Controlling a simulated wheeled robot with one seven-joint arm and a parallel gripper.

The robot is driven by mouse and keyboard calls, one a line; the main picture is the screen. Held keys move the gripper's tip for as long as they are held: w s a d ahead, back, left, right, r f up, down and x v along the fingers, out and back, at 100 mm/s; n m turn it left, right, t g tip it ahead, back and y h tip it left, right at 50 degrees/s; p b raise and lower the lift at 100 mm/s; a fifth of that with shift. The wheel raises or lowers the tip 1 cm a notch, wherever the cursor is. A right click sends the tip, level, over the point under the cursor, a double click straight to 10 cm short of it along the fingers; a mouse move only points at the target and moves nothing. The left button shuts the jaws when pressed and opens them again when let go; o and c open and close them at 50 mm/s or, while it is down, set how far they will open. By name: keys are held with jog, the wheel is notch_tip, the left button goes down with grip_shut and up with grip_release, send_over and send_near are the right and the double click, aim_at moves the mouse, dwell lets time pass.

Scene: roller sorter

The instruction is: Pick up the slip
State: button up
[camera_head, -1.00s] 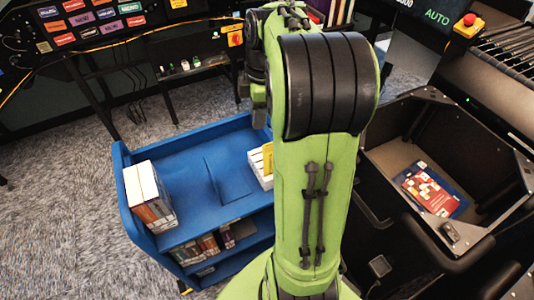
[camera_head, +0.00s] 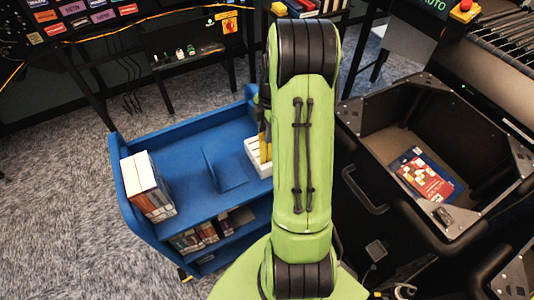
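A yellow slip (camera_head: 264,150) stands in a white slotted holder (camera_head: 254,158) on the right side of the blue cart (camera_head: 193,146). My green arm covers the right part of the holder. A narrow dark edge of my arm's far end (camera_head: 263,108) shows just above the slip, left of the green link. The fingers of my gripper are hidden or too small to make out, so I cannot tell whether they touch the slip.
White-covered books (camera_head: 147,187) stand at the cart's left, and more books (camera_head: 197,238) are on its lower shelf. A black bin (camera_head: 383,119) at right holds a red and blue book (camera_head: 424,176). The cart's top middle is clear apart from a blue upright divider.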

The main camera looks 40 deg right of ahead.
jog(key=shift+f, duration=0.7)
jog(key=shift+c, duration=0.5)
jog(key=shift+r, duration=0.1)
grip_shut()
